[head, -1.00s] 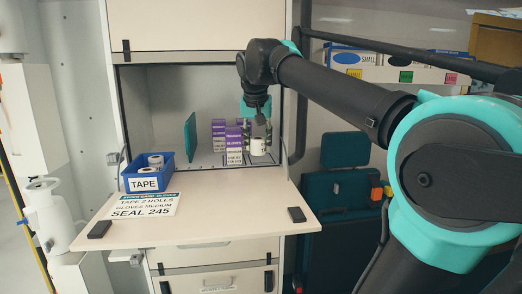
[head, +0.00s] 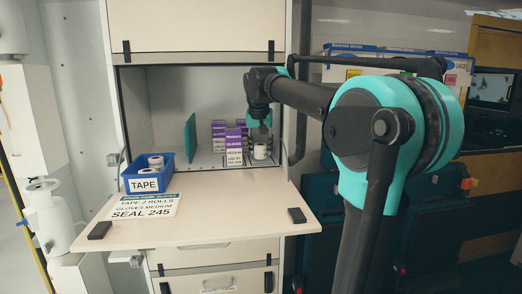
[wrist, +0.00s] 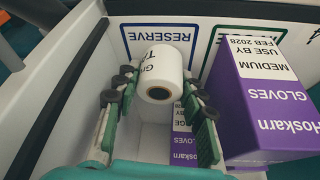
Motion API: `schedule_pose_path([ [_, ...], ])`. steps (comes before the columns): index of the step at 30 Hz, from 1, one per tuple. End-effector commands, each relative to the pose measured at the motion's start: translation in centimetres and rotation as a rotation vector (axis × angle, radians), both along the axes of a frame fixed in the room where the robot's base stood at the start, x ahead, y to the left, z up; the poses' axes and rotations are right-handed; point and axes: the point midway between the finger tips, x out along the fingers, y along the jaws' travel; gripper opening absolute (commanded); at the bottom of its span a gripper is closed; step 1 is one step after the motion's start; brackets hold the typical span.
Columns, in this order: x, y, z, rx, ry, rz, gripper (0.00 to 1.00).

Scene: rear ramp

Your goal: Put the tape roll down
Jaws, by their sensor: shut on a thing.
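A white tape roll (head: 260,151) is at the right side of the open cabinet compartment, beside purple-and-white glove boxes (head: 234,150). In the wrist view the roll (wrist: 164,70) sits between my fingertips, its dark core facing the camera. My gripper (head: 261,133) is shut on it from above; its green, black-padded fingers (wrist: 160,88) flank the roll. The roll is low, close to the compartment floor; I cannot tell whether it touches. A blue-framed RESERVE label (wrist: 158,38) shows just beyond the roll.
A glove box (wrist: 262,105) stands close to the right finger. A blue TAPE bin (head: 148,178) with rolls is on the fold-out shelf (head: 215,215), by a printed card (head: 145,205). A teal divider (head: 191,138) stands left of the boxes. The shelf's middle is clear.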

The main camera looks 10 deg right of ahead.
Motion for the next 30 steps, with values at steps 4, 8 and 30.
schedule_pose_path([
  [4,2.3,-0.6,0.0,0.0,0.0,-0.001,0.15],
  [8,2.3,-0.6,-1.2,0.0,0.0,0.0,0.15],
  [30,2.3,-0.5,-1.5,0.0,0.0,0.0,0.6],
])
